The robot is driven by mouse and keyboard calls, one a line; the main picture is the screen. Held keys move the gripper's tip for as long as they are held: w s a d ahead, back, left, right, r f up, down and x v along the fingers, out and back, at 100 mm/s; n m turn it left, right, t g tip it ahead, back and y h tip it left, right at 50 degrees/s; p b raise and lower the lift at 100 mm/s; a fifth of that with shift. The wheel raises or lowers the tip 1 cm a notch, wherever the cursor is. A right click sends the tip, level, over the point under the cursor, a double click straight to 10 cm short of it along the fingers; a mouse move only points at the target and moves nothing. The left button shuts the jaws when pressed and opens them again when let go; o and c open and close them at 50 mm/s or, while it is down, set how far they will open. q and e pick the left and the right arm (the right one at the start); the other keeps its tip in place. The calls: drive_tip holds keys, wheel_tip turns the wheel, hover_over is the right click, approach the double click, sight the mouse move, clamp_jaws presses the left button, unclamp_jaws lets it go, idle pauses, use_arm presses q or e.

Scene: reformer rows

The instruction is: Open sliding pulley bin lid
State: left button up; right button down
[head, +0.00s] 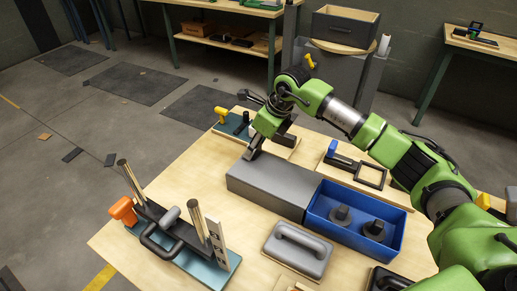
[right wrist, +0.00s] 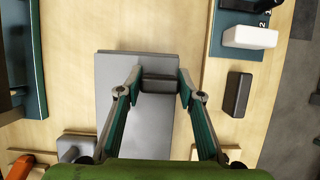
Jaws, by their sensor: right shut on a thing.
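The grey lid (head: 268,188) is a long flat-topped block at the table's middle, against the left end of the blue bin (head: 322,222). Whether bin lies under the lid is hidden. My right gripper (head: 256,148) reaches down at the lid's far left end. In the right wrist view, the right gripper (right wrist: 160,86) has a finger on each side of a dark handle (right wrist: 158,76) on the lid (right wrist: 121,130) and is shut on it. My left gripper is not in view.
A fixture with two metal posts (head: 198,219) and a black handle stands front left. A grey-handled block (head: 298,250) sits in front of the bin. Boards with a black frame (head: 370,176) and a yellow-handled tool (head: 221,114) lie behind. Bare tabletop (head: 190,165) lies left of the lid.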

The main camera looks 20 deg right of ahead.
idle(0.3)
drive_tip(key=c, duration=1.4)
unclamp_jaws()
drive_tip(key=v, duration=1.2)
